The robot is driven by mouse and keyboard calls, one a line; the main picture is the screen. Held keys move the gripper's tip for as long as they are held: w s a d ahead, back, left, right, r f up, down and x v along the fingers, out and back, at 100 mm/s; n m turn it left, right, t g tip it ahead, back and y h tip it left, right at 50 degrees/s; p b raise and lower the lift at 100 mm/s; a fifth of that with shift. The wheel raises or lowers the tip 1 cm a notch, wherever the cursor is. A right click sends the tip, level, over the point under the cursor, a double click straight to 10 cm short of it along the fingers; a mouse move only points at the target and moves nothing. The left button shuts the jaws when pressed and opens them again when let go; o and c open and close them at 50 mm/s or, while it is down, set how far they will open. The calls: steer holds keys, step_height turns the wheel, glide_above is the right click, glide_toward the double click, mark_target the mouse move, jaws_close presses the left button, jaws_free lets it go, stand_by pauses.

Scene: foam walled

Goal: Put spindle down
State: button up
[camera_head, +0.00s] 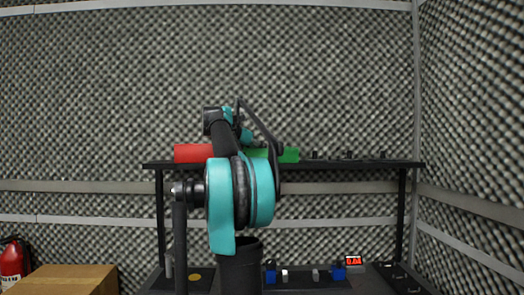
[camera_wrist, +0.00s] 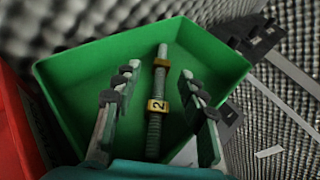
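The spindle (camera_wrist: 154,127) is a grey threaded rod with a yellow tag marked 2. In the wrist view it lies lengthwise between my fingers, over the inside of the green bin (camera_wrist: 108,57). My gripper (camera_wrist: 162,85) is open, with a visible gap between the spindle and each finger. The spindle appears to lie in the bin; its lower end is hidden by my gripper's body. In the head view the green bin (camera_head: 289,155) is on the shelf, partly behind my arm, which hides my gripper and the spindle.
A red bin (camera_head: 193,153) stands left of the green one on the shelf (camera_head: 330,164). Small dark items lie on the shelf to the right. Below is a bench with blue items (camera_head: 338,272) and a red display (camera_head: 354,261). A cardboard box (camera_head: 70,281) is lower left.

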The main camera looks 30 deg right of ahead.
steer(key=shift+a+r, duration=0.2)
steer(key=shift+r, duration=0.2)
steer(key=v, duration=1.1)
steer(key=shift+s+a+r, duration=0.15)
steer(key=shift+a, duration=0.1)
